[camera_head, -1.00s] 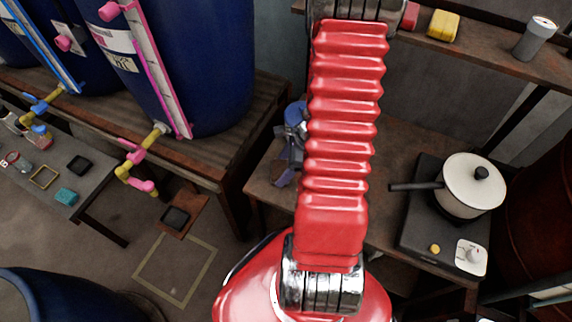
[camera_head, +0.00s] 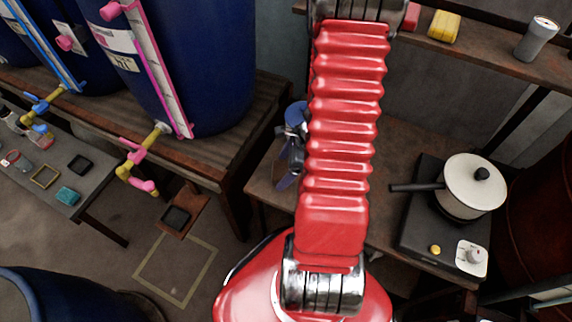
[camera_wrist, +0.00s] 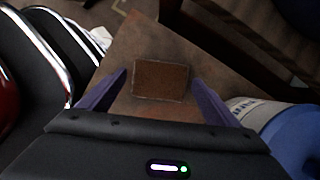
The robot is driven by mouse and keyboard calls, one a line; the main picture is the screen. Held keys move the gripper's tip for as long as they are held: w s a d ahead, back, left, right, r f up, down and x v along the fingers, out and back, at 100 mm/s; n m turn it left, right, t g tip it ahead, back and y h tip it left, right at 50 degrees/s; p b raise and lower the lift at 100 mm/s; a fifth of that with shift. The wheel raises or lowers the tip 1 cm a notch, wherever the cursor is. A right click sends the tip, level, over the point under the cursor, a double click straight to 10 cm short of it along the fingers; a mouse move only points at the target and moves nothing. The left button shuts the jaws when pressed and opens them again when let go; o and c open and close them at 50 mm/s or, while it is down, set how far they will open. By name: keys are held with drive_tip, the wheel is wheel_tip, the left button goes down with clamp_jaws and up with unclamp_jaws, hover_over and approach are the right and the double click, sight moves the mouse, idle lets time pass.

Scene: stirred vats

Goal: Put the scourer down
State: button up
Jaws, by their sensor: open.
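The scourer (camera_wrist: 160,80) appears to be the flat brown rectangle with pale edges lying on the brown table top (camera_wrist: 132,47) in the wrist view. My gripper (camera_wrist: 158,77) is open, its two purple fingers apart on either side of the scourer. A gap shows between each finger and the pad; I cannot tell how high the fingertips are above the table. In the head view my red arm hides the scourer, and only part of my gripper (camera_head: 290,165) shows left of the arm, over the table.
A blue object (camera_head: 296,115) stands by my gripper. The same table holds a hotplate (camera_head: 425,228) with a cream lidded pot (camera_head: 470,187) on the right. A shelf (camera_head: 490,55) behind carries a yellow block (camera_head: 445,26) and a grey canister (camera_head: 537,38). Blue vats (camera_head: 190,60) stand left.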

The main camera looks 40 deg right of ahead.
drive_tip(key=v, duration=1.2)
idle(0.6)
drive_tip(key=w+a+r+n+h, duration=0.2)
drive_tip(key=w+a+r+n, duration=0.2)
drive_tip(key=a+r+n, duration=0.85)
drive_tip(key=s+a+r+n+t+h, duration=0.1)
drive_tip(key=s+a+r+n, duration=0.3)
drive_tip(key=a+r+n, duration=0.6)
drive_tip(key=a+n+t, duration=0.1)
drive_tip(key=a+n, duration=0.2)
drive_tip(key=n, duration=0.2)
drive_tip(key=shift+s+r, duration=0.15)
drive_tip(key=shift+r, duration=0.2)
